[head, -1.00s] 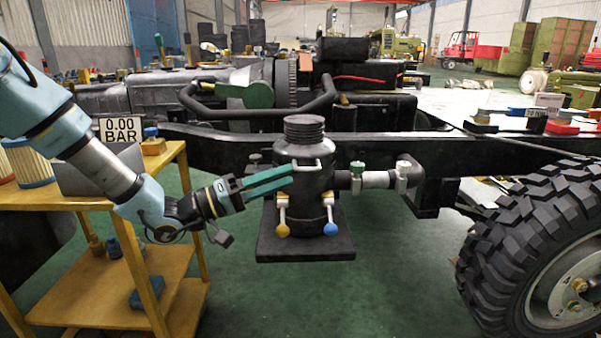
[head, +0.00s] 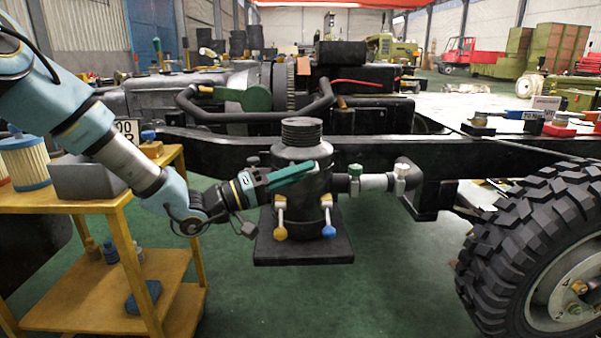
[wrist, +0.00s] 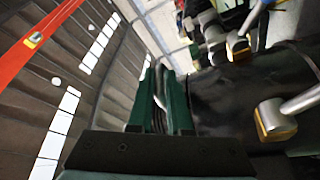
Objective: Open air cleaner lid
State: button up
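The air cleaner (head: 306,212) is an upright black canister with a ribbed neck (head: 302,131) on its lid. A pale handle (head: 321,166) sits at the lid's front; it also shows in the wrist view (wrist: 159,85). Two clamp levers hang on the front, one with an orange knob (head: 280,233) and one with a blue knob (head: 329,231). My gripper (head: 312,170) has green fingers and reaches from the left to the lid's front. In the wrist view the fingers (wrist: 160,90) stand apart, with the pale handle between them. Whether they touch it I cannot tell.
A pipe with valves (head: 375,182) leaves the canister's right side. The black chassis rail (head: 430,155) runs behind it. A large tyre (head: 535,250) stands at the right. A wooden cart (head: 90,203) with a filter (head: 26,163) stands at the left under my arm.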

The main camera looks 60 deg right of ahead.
grip_shut()
jog(key=shift+s+r, duration=0.1)
jog(key=shift+r, duration=0.05)
dwell(0.9)
